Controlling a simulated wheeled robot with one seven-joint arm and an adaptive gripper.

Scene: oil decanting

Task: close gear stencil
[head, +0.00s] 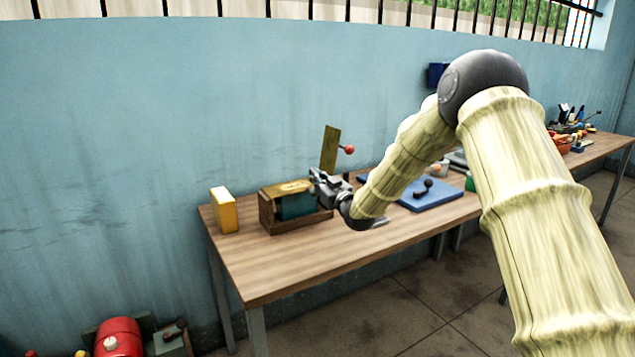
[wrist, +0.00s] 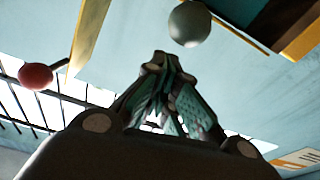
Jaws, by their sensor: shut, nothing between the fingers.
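A brass-coloured plate (head: 330,148) stands upright behind the wooden box (head: 266,213) on the table, with a red ball knob (head: 349,149) at its right. It looks like the gear stencil in a raised position, but I cannot make out a gear cut-out. The red knob also shows at the left of the wrist view (wrist: 35,76), near a yellow plate edge (wrist: 88,38). My gripper (head: 315,177) is shut and empty at the box's right end, below and in front of the upright plate. In the wrist view its fingertips (wrist: 160,62) meet, below a grey ball (wrist: 190,24).
The box holds a teal block (head: 297,206) under a flat brass-coloured top. A yellow block (head: 223,211) stands left of it. A blue board (head: 432,196) with a dark handle lies to the right. The table's front left (head: 270,268) is clear.

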